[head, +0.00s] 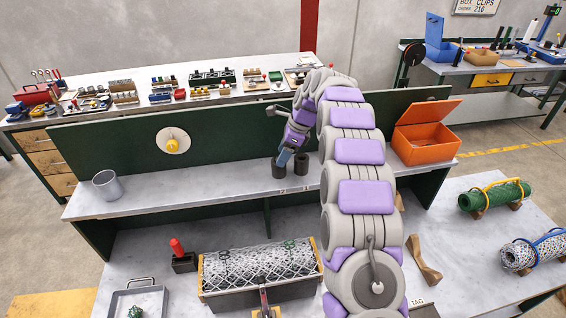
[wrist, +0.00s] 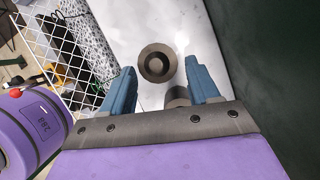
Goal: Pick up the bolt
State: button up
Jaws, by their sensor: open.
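I cannot make out a bolt for certain in either view. Two dark cylindrical holders stand on the raised grey shelf, a left one (head: 279,170) and a right one (head: 301,166). My gripper (head: 284,157) is low over the shelf, at the top of the left holder. In the wrist view its blue jaws (wrist: 160,66) are apart with nothing gripped. One round dark holder with a hollow centre (wrist: 157,63) shows between the fingertips. Part of a second dark cylinder (wrist: 178,95) shows closer in, partly hidden by the gripper body. Whether anything sits inside is unclear.
A green back panel (head: 230,130) stands behind the shelf. A grey cup (head: 107,185) is at its left and an open orange box (head: 425,140) at its right end. The shelf's middle-left is clear.

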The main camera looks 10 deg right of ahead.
jog(key=shift+a, duration=1.35)
jog(key=shift+c, duration=0.5)
jog(key=d, duration=0.3)
jog(key=shift+d, duration=0.1)
jog(key=c, duration=0.5)
jog(key=shift+d, duration=0.5)
jog(key=shift+c, duration=1.2)
jog(key=shift+s+a, duration=0.1)
jog(key=shift+a, duration=0.7)
grip_shut()
jog(key=shift+a, duration=0.55)
jog(key=shift+d, duration=0.15)
